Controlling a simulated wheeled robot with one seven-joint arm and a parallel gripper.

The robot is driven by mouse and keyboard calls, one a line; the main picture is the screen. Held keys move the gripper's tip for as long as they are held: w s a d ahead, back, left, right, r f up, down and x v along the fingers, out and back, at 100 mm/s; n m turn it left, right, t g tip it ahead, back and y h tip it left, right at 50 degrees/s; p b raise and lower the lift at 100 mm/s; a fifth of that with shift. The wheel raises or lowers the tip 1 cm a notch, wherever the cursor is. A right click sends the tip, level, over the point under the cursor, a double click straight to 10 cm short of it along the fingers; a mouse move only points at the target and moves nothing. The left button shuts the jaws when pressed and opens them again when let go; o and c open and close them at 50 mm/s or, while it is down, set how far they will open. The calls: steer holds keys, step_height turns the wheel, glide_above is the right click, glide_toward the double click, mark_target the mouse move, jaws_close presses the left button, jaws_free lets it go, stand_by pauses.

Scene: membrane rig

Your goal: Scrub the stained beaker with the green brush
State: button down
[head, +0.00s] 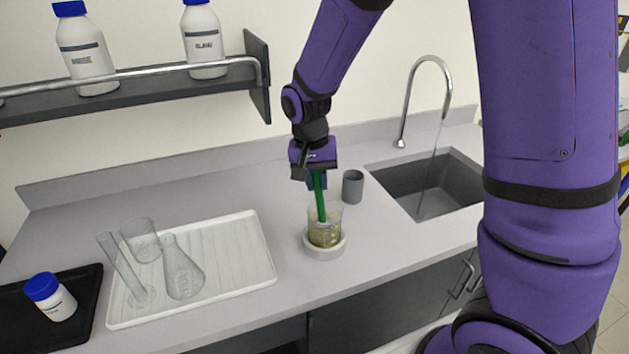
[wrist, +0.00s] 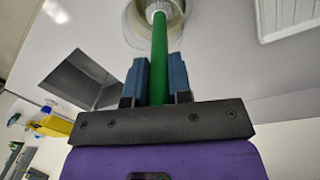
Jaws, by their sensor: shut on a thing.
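The beaker is clear glass with a yellow-brown stain and stands upright in a pale round holder (head: 325,250) on the counter. In the wrist view the green brush (wrist: 159,50) runs between the blue fingers of my gripper (wrist: 158,75), and its white bristle head is inside the beaker's mouth. Whether the bristles touch the beaker's wall or bottom I cannot tell.
A grey cup (head: 352,187) stands just behind the beaker. A sink (head: 440,188) with running tap (head: 430,62) lies to the right. A white drying tray (head: 255,262) with clear glassware is to the left, beside a black tray (head: 88,320) with a blue-capped bottle (head: 50,297).

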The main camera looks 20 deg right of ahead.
steer(key=shift+s+d, duration=0.25)
steer(key=shift+s, duration=0.35)
steer(key=shift+r, duration=2)
steer(key=shift+f, duration=2)
steer(key=shift+w, duration=0.1)
